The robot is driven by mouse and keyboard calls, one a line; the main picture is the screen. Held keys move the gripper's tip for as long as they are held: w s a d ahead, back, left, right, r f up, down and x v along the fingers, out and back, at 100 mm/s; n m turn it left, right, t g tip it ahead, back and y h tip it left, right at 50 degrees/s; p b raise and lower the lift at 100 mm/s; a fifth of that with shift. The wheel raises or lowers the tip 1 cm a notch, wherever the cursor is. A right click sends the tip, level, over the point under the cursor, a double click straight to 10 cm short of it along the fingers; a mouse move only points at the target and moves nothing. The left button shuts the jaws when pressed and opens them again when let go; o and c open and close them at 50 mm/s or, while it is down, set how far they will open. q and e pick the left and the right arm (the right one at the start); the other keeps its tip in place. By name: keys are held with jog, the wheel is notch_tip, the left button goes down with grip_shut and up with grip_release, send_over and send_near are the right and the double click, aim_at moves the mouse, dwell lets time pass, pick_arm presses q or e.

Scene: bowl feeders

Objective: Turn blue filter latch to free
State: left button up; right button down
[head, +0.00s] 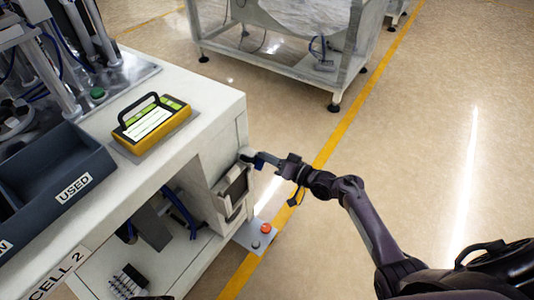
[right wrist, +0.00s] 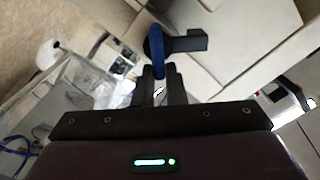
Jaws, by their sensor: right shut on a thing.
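The blue filter latch (head: 258,162) is on the right end of the white cell cabinet, beside the top of a grey-framed dark filter unit (head: 235,192). My right gripper (head: 267,158) reaches it from the right and is shut on it. In the right wrist view the blue latch (right wrist: 156,50) rises from between the two dark fingers (right wrist: 160,76), with a dark block beside its upper part. The fingers hide the latch's lower part. My left gripper is not in view.
A yellow handheld device (head: 147,124) and a dark bin marked USED (head: 75,188) are on the cabinet top. A small panel with a red button (head: 265,228) juts out below the filter unit. A metal-framed cart (head: 285,62) stands behind. The floor to the right is clear.

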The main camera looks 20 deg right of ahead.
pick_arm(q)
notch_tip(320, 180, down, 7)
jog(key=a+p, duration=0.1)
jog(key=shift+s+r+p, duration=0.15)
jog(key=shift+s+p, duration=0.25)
pick_arm(e)
jog(key=m, duration=0.3)
jog(key=f+m, duration=0.1)
jog(key=m, duration=0.5)
jog(key=shift+w+d+f, duration=0.3)
jog(key=shift+d+f, duration=0.05)
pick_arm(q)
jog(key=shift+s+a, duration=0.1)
pick_arm(e)
jog(key=c, duration=1.5)
grip_release()
jog(key=shift+f, duration=0.1)
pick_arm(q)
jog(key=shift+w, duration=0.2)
